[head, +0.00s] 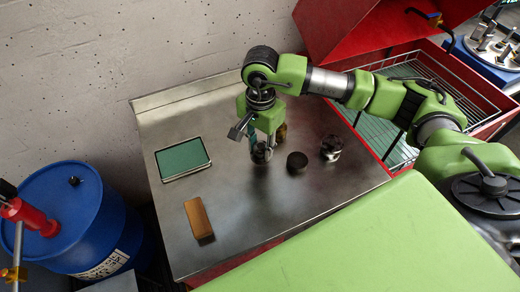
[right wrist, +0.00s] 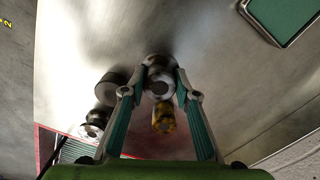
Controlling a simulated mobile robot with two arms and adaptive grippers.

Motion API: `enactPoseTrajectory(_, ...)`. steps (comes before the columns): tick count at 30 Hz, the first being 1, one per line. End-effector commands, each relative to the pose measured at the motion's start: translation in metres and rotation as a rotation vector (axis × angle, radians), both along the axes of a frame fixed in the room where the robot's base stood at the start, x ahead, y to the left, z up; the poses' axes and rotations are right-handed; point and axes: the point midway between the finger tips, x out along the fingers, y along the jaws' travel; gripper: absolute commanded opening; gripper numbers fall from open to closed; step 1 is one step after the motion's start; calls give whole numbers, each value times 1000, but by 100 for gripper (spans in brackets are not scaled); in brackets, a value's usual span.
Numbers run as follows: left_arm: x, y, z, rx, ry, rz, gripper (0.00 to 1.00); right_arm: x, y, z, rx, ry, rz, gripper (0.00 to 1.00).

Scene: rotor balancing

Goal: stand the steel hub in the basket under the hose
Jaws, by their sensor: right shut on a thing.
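The steel hub (right wrist: 158,76), a round shiny piece with a dark bore, sits between the fingertips of my right gripper (right wrist: 160,84) in the right wrist view. In the head view my right gripper (head: 262,150) points down at the steel worktop and is shut on the hub, which is mostly hidden by the fingers. I cannot tell whether the hub touches the worktop. The wire basket (head: 462,92) is in the open red washer at right, partly hidden behind my right arm. My left gripper is not in view.
Close to my right gripper on the worktop (head: 240,225) stand a dark round piece (head: 297,160), a shiny metal cylinder (head: 331,148) and a brass-coloured piece (right wrist: 163,118). A green-topped tray (head: 183,158) and a brown block (head: 198,219) lie left.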

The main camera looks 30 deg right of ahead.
Motion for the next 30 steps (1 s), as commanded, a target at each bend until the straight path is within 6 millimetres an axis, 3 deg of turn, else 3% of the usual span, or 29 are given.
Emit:
enactPoseTrajectory(8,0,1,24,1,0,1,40,4,-1,-29,0,3,-2,0)
enactPoseTrajectory(21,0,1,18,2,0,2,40,5,-1,-40,-1,-1,-1,0)
enactPoseTrajectory(22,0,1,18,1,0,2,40,4,-1,-40,-1,0,-1,31)
enactPoseTrajectory(24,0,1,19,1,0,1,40,4,-1,-39,-1,1,-1,45)
enactPoseTrajectory(30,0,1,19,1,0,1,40,4,-1,-39,-1,1,-1,45)
